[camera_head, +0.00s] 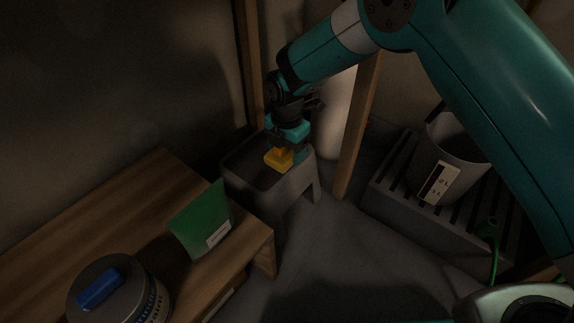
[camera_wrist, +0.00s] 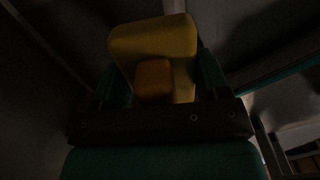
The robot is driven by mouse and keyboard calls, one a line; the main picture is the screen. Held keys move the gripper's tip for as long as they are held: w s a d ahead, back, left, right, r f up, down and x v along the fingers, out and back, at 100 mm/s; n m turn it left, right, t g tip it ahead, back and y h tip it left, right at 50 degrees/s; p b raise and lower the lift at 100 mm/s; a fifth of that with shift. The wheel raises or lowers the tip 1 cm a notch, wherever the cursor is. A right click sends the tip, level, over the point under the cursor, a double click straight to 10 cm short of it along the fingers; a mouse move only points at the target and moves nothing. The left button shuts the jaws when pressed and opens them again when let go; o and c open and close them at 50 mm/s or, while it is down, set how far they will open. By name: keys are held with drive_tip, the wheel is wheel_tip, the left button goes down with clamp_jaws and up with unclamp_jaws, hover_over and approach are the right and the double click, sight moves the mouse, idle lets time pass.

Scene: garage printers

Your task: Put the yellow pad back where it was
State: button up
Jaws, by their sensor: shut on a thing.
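The yellow pad (camera_head: 277,163) has a yellow base and a smaller orange block on top. My gripper (camera_head: 288,150) is shut on it, above the dark top of a grey stool (camera_head: 240,184) in the head view. I cannot tell whether the pad touches the stool top. In the wrist view the pad (camera_wrist: 180,45) sits between the two teal fingers of my gripper (camera_wrist: 162,85), with its orange block (camera_wrist: 154,80) close to the palm. The underside of the pad is hidden.
A wooden bench (camera_head: 130,200) at left carries a green upright packet (camera_head: 202,222) and a round grey canister with a blue handle (camera_head: 112,290). A wooden post (camera_head: 358,130) stands right of the stool. A grey bucket (camera_head: 450,160) stands on a slatted platform (camera_head: 400,190) at right.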

sight(287, 161)
wheel_tip(287, 161, down, 4)
drive_tip(key=shift+f+b, duration=0.1)
drive_tip(key=shift+b, duration=0.6)
drive_tip(key=o, duration=0.8)
drive_tip(key=shift+f, duration=0.1)
drive_tip(key=shift+f+b, duration=0.15)
drive_tip(key=shift+b, duration=0.25)
drive_tip(key=shift+b, duration=0.3)
wheel_tip(287, 161, up, 18)
drive_tip(key=p, duration=1)
drive_tip(key=shift+f, duration=0.15)
